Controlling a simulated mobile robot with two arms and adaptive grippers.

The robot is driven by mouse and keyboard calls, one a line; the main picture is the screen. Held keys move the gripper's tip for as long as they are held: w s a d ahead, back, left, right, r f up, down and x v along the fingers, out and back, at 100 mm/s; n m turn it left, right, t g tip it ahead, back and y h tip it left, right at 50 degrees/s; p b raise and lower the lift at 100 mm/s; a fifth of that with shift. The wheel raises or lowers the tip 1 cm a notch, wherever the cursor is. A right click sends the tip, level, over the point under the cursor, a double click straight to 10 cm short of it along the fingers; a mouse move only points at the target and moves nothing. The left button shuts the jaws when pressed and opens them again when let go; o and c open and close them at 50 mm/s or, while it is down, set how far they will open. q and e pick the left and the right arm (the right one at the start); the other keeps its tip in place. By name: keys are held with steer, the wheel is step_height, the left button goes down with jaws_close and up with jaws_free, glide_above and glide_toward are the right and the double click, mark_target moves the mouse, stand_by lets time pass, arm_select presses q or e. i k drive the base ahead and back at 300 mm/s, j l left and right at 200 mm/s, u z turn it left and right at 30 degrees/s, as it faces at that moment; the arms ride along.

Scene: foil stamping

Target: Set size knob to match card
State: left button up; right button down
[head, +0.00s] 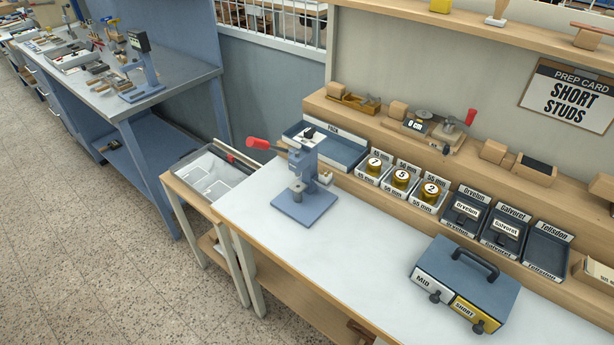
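The prep card (568,97) hangs on the back panel at the upper right and reads "SHORT STUDS". A blue-grey press (305,185) with a red-tipped lever stands on the white bench top. A small dark round part (309,133) sits on its top; I cannot tell whether it is the size knob or read any setting. A grey case (466,280) with a black handle has a silver drawer front marked "MID" and a yellow one marked "SHORT". Each front has a dark round pull. Neither of my grippers is in view.
Trays with gold rolls (400,180) and dark labelled trays (503,232) line the bench's back edge. Small tools stand on the wooden ledge (455,150). The white bench top (370,235) between press and case is clear. A blue workbench (175,75) stands left.

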mark_target(308, 133)
steer(key=k+l+z, duration=0.1)
steer(key=z, duration=1.2)
steer(key=k+j, duration=0.1)
steer(key=j, duration=0.4)
steer(key=k+j, duration=0.15)
steer(key=j, duration=0.4)
steer(key=k+j+u, duration=0.1)
steer(key=j, duration=0.4)
